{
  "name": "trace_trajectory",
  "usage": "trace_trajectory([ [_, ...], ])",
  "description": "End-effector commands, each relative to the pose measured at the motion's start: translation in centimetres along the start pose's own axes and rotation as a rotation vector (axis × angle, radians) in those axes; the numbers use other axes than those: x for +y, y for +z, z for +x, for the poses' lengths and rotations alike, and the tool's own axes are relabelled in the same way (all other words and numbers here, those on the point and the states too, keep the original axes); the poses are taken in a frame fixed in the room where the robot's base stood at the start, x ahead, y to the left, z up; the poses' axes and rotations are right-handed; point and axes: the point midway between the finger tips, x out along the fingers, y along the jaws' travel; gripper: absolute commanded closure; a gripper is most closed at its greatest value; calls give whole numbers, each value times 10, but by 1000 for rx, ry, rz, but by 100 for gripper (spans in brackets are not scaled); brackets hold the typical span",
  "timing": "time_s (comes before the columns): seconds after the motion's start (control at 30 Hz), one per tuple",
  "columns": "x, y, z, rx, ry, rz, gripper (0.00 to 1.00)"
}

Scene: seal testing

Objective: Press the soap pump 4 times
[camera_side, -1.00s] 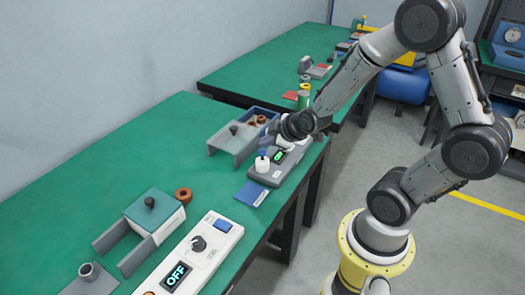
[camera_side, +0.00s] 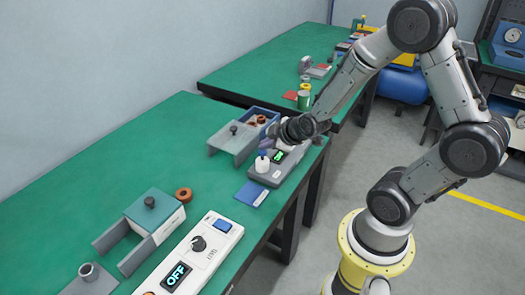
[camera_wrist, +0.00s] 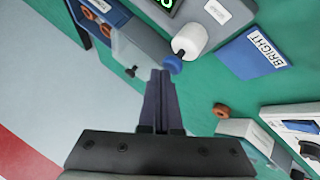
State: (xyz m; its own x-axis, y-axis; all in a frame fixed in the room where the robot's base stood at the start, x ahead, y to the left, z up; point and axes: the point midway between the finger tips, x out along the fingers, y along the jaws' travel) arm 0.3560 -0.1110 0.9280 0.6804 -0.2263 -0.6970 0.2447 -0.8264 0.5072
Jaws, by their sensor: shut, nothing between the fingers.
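The soap pump is a small white bottle (camera_side: 262,164) with a blue top (camera_side: 262,153), standing on a grey unit with a green-lit display (camera_side: 277,157). In the wrist view the white bottle (camera_wrist: 190,41) and its blue top (camera_wrist: 173,64) lie just beyond my fingertips. My gripper (camera_wrist: 161,73) is shut and empty, its tips right beside the blue top in that view. In the side view my gripper (camera_side: 267,144) is at the pump's top. I cannot tell whether the tips touch it. The display digits are too small to read surely.
A blue card (camera_side: 251,194) marked BRIGHT in the wrist view lies before the pump. A grey fixture (camera_side: 232,143) and a blue bin (camera_side: 262,116) with brown rings stand behind. A white control box showing OFF (camera_side: 200,255) and a green-topped box (camera_side: 152,208) are nearer.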

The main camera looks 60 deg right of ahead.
Motion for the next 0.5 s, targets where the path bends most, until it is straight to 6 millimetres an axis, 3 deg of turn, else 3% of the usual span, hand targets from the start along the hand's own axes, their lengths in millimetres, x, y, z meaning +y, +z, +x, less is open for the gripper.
trace_trajectory([
  [0.5, -3, 3, 4, -1, -1, 0, 100],
])
